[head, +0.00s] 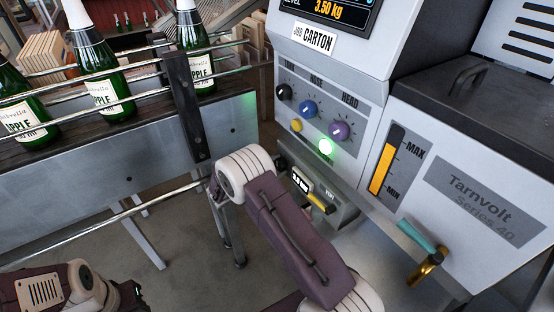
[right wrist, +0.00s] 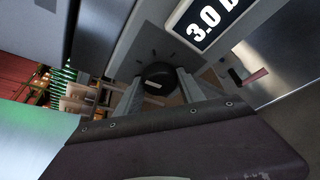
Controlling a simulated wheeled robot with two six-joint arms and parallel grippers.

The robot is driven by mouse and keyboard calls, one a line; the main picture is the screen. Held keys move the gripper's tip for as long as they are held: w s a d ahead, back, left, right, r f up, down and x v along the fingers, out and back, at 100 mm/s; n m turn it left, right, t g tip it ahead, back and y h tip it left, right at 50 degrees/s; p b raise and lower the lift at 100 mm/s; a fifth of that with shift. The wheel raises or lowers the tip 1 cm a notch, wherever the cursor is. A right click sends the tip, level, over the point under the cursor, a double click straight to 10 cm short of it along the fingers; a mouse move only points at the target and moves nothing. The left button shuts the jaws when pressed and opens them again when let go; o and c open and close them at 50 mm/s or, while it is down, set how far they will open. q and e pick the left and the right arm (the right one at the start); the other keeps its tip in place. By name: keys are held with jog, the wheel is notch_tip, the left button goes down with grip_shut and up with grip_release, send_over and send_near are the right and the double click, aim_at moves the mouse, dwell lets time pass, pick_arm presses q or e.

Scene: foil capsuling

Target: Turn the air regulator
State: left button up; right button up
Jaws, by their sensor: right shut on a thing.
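The air regulator's black knob (right wrist: 155,72) shows in the right wrist view, with a light mark on its face, below a display (right wrist: 203,18) reading 3.0 with its unit cut off. My right gripper (right wrist: 158,84) has one finger on each side of the knob and is shut on it. In the head view the display (head: 301,181) sits low on the grey machine, and my right wrist hides much of the area beside it. My left arm shows at the bottom left of the head view, its gripper out of frame.
A yellow-handled valve (head: 318,203) sits right of the display. A teal-handled brass valve (head: 417,236) projects at the lower right. Green bottles (head: 103,88) stand on the conveyor (head: 130,150) at left.

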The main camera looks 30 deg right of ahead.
jog(key=n+p, duration=0.1)
jog(key=n+g+p, duration=0.1)
jog(key=shift+r+g+p, duration=0.2)
jog(key=shift+g+p, duration=0.1)
jog(key=shift+p, duration=0.1)
jog(key=shift+w+f+n+g+y+p, duration=0.15)
jog(key=shift+n+g+y+p, duration=0.15)
jog(key=shift+n+g+p, duration=0.75)
jog(key=shift+n+t+b, duration=0.25)
jog(key=shift+n+b, duration=0.1)
jog(key=o, duration=1.4)
jog(key=shift+c, duration=0.2)
